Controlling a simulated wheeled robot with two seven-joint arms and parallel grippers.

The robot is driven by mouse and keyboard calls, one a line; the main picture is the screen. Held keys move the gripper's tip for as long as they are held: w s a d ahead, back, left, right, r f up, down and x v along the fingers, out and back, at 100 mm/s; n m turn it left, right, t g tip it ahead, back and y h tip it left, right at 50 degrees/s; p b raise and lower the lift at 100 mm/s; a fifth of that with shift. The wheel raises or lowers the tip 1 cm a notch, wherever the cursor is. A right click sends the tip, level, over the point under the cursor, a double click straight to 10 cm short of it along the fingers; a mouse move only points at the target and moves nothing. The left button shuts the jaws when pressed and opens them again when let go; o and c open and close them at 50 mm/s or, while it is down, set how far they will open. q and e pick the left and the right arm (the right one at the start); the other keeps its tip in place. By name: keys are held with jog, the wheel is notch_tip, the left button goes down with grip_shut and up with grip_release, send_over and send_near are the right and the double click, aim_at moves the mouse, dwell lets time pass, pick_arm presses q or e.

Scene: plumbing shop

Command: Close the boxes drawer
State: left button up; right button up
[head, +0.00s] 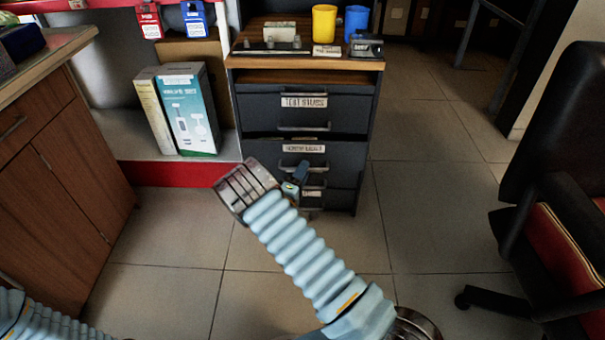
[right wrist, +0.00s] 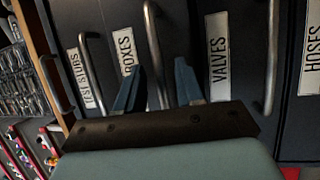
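The dark drawer cabinet (head: 350,160) stands ahead in the head view. The boxes drawer, labelled BOXES (right wrist: 126,50) in the right wrist view, is the second one down, under the test stubs drawer (head: 345,108). A dark gap shows above its front in the head view; how far out it stands is hard to tell. My right gripper (head: 297,180) is in front of the cabinet. Its two blue fingers (right wrist: 160,82) are apart, and the bar handle (right wrist: 152,40) beside the BOXES label shows between them. Contact cannot be told. My left gripper is out of view.
The VALVES (right wrist: 218,50) and HOSES (right wrist: 312,60) labels lie beyond. Yellow (head: 324,23) and blue (head: 356,22) cups stand on the cabinet top. A wooden counter (head: 75,170) is at left, an office chair (head: 560,170) at right. The floor between is clear.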

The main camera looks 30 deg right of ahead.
grip_shut()
dwell(1.4)
